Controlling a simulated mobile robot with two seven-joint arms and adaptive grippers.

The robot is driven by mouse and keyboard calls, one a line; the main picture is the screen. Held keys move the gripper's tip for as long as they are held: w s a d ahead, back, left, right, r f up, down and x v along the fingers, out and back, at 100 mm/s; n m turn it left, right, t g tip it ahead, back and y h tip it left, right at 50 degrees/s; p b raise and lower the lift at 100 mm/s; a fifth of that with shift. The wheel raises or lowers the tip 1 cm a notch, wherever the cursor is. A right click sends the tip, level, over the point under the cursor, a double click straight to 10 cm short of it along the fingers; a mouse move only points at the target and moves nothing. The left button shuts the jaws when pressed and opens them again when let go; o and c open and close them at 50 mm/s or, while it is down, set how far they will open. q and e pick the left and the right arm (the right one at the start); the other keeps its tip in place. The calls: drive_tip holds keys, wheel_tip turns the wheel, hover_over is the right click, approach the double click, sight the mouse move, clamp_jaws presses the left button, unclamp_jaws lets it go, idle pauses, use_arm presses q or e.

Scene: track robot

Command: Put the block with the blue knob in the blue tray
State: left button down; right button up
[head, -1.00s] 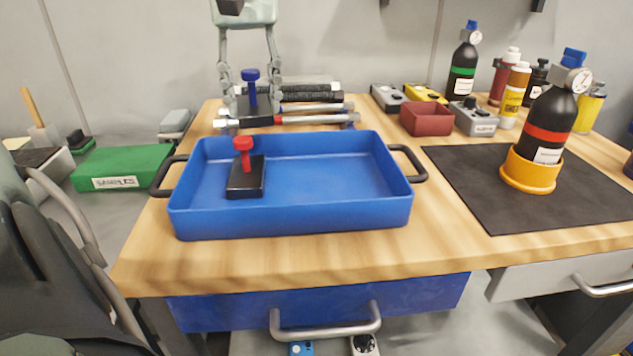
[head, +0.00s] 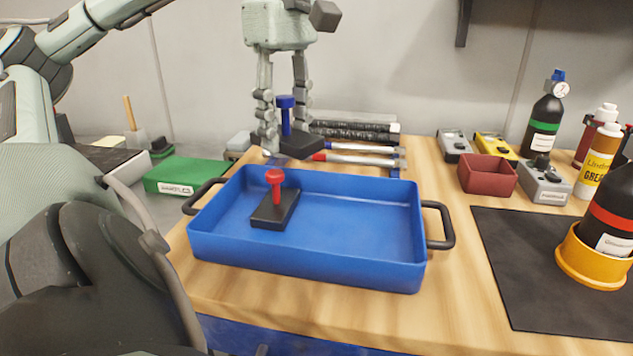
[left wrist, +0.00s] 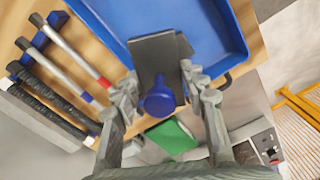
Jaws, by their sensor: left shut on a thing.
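The block with the blue knob (head: 300,144) is black, with an upright blue knob (head: 286,103). My left gripper (head: 284,138) is shut on it, one finger on each side, just behind the blue tray's far rim. The left wrist view shows the black block (left wrist: 152,55) between the fingers, overlapping the tray edge. I cannot tell its exact height above the bench. The blue tray (head: 310,270) stands on the wooden bench. A black block with a red knob (head: 275,208) sits in its left part. My right gripper is not in view.
A green box (head: 180,176) is at left. A red bin (head: 487,176), grey and yellow devices and bottles stand at right. The tray's middle and right are empty.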

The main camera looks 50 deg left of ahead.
use_arm(q)
drive_tip(key=shift+s+d+r, duration=0.1)
drive_tip(key=shift+d, duration=0.05)
drive_tip(key=w+d+f+p, duration=0.2)
drive_tip(key=d+f, duration=0.1)
drive_tip(key=d, duration=0.1)
hover_over(359, 235)
wheel_tip(359, 235, down, 4)
drive_tip(key=shift+r+n, duration=0.1)
drive_tip(key=shift+n, duration=0.2)
wheel_tip(359, 235, down, 4)
drive_tip(key=shift+r+p, duration=0.1)
drive_tip(key=shift+p, duration=0.2)
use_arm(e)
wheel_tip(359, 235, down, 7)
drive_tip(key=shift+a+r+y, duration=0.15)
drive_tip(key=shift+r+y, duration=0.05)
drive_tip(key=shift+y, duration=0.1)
use_arm(q)
drive_tip(key=shift+f, duration=0.2)
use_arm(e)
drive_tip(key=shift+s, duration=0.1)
